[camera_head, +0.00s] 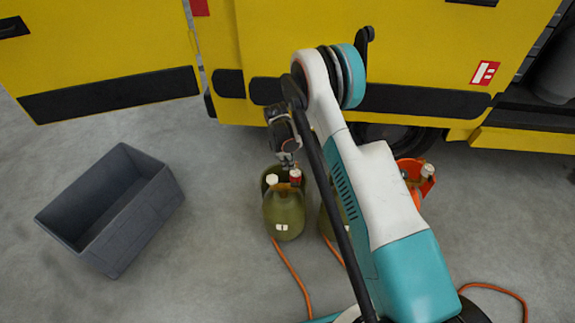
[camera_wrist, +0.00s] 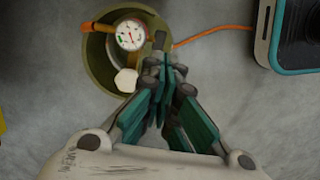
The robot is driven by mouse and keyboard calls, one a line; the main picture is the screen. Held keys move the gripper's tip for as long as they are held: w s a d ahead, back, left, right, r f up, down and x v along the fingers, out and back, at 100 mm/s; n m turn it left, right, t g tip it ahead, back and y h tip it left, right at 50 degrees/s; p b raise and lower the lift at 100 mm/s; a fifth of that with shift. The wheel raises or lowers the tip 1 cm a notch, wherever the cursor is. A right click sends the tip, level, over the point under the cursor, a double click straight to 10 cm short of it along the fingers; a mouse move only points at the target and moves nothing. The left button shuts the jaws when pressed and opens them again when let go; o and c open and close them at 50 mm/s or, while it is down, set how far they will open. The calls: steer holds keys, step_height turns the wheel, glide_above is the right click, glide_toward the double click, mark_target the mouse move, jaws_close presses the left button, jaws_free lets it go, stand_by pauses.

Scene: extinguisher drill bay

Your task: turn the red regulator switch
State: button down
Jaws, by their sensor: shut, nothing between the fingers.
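An olive-green cylinder (camera_head: 284,215) stands upright on the floor in the head view, left of my arm. On its top are a white cap (camera_head: 272,179) and a small red part (camera_head: 295,174), which looks like the regulator switch. In the wrist view I look down on the cylinder's olive rim (camera_wrist: 96,62), a round white gauge (camera_wrist: 131,34) and a white hexagonal knob (camera_wrist: 126,80). My gripper (camera_wrist: 164,66) is shut and empty, its tips over the right side of the cylinder's top. It also shows just above the red part in the head view (camera_head: 288,160). In the wrist view no red switch is discernible; my fingers cover part of that area.
A grey open crate (camera_head: 150,222) stands on the floor at left. A yellow vehicle (camera_head: 290,35) with black bumpers fills the back. Orange hoses (camera_head: 292,268) run over the floor. An orange-red object (camera_head: 420,178) with a pale cap stands right of my arm. Floor between crate and cylinder is clear.

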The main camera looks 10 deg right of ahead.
mark_target(298, 184)
steer(key=f+b, duration=0.1)
steer(key=f, duration=0.2)
steer(key=d+f+b, duration=0.1)
steer(key=f, duration=0.3)
steer(key=f+b, duration=0.2)
steer(key=f, duration=0.1)
steer(key=shift+s+d+f, duration=0.15)
steer(key=shift+s+d, duration=0.1)
steer(key=shift+d, duration=0.05)
steer(key=shift+s+d+f+y, duration=0.1)
steer(key=shift+d+f+y, duration=0.2)
steer(key=shift+y, duration=0.2)
steer(key=shift+d, duration=0.15)
steer(key=shift+s+d+r, duration=0.15)
steer(key=shift+s+d, duration=0.05)
steer(key=shift+d, duration=0.4)
step_height(298, 184, up, 14)
steer(key=a+p, duration=0.1)
steer(key=p, duration=0.4)
steer(key=shift+w+a, duration=0.25)
steer(key=shift+a, duration=0.05)
